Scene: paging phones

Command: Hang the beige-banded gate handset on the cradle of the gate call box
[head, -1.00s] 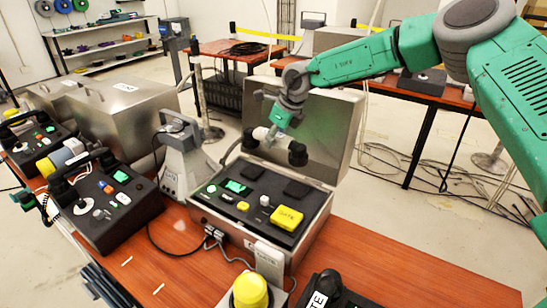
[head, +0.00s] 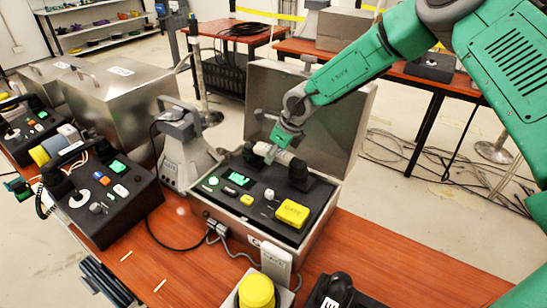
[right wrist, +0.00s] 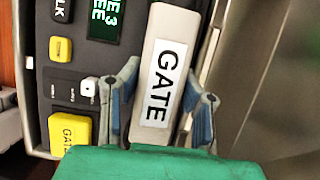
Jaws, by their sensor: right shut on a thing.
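My right gripper (head: 274,148) is shut on the gate handset (head: 298,173), a light bar with dark ends. In the right wrist view the fingers (right wrist: 157,108) stand on both sides of its pale body, which carries a GATE label (right wrist: 160,82). The handset is low over the rear of the panel in the gate call box (head: 243,225), an open metal case with a yellow GATE block (head: 292,213). The dark cradle pads are mostly hidden beneath the handset, and I cannot tell whether it touches them. My left gripper is out of view.
The raised case lid (head: 318,105) stands just behind the handset. A grey megaphone-like unit (head: 182,155) is to the left, beside another dark call box (head: 105,205). A yellow-domed device (head: 256,291) stands in front. The table at right is clear.

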